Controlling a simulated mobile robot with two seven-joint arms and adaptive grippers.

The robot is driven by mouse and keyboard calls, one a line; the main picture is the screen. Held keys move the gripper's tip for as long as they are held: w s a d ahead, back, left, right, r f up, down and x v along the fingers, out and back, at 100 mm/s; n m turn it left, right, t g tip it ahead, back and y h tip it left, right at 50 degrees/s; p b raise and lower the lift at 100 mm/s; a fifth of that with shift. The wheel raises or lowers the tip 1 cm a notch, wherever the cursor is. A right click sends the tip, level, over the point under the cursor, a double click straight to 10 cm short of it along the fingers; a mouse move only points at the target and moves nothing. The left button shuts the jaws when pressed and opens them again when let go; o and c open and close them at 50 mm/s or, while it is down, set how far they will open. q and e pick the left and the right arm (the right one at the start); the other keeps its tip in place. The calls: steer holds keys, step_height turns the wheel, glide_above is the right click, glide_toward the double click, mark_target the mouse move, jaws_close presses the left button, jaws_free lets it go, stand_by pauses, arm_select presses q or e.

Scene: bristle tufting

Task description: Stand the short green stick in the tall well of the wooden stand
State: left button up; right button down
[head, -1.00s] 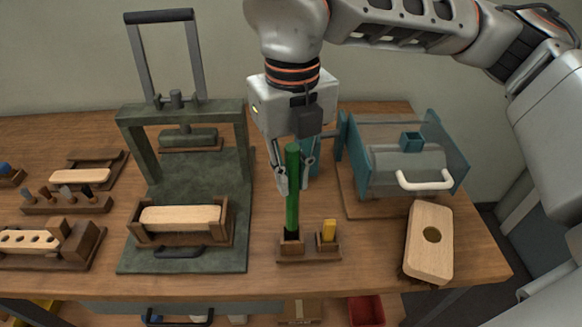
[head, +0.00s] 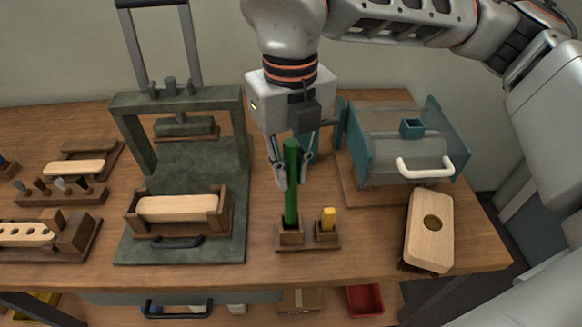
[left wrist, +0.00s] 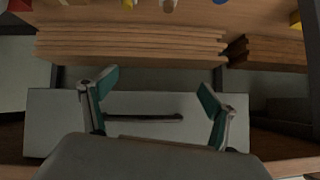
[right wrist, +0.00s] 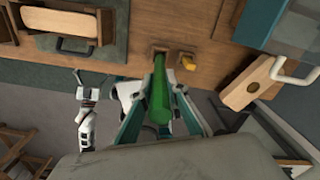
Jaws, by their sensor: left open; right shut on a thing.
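The green stick (head: 291,185) is upright, its lower end at the opening of the left well of the small wooden stand (head: 308,246); how deep it sits is hard to tell. A short yellow stick (head: 327,219) stands in the right well. My right gripper (head: 291,182) is shut on the green stick, coming from behind and above. In the right wrist view the green stick (right wrist: 158,98) runs between the fingers towards the stand. My left gripper (left wrist: 158,85) is open and empty, over shelves or drawers below the tabletop; it is not in the head view.
A green press (head: 180,255) holding a wooden block (head: 178,208) stands left of the stand. A teal clear-sided machine (head: 395,160) is behind right. A brush block (head: 430,230) lies at right. Wooden trays (head: 85,196) are at far left. Bare tabletop lies around the stand.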

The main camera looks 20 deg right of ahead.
mark_target(290, 193)
arm_select(q)
steer(key=shift+w+a+r, duration=0.1)
steer(key=shift+w+r, duration=0.15)
steer(key=shift+w, duration=0.05)
stand_by(0.7)
steer(key=shift+s+f, duration=0.15)
steer(key=shift+f, duration=0.05)
arm_select(e)
steer(key=shift+f, duration=0.3)
arm_select(q)
steer(key=shift+s+f, duration=0.2)
steer(key=shift+f, duration=0.1)
arm_select(e)
steer(key=shift+f, duration=0.35)
arm_select(q)
steer(key=shift+s+f+b, duration=0.15)
steer(key=shift+f+b, duration=0.1)
steer(key=shift+b, duration=0.05)
arm_select(e)
steer(key=shift+f, duration=0.35)
arm_select(q)
steer(key=shift+s+f+b, duration=0.25)
steer(key=shift+f+b, duration=0.25)
steer(key=shift+f, duration=0.25)
arm_select(e)
steer(key=shift+f, duration=1.35)
arm_select(q)
steer(key=shift+s+f, duration=0.2)
arm_select(e)
steer(key=shift+f, duration=0.25)
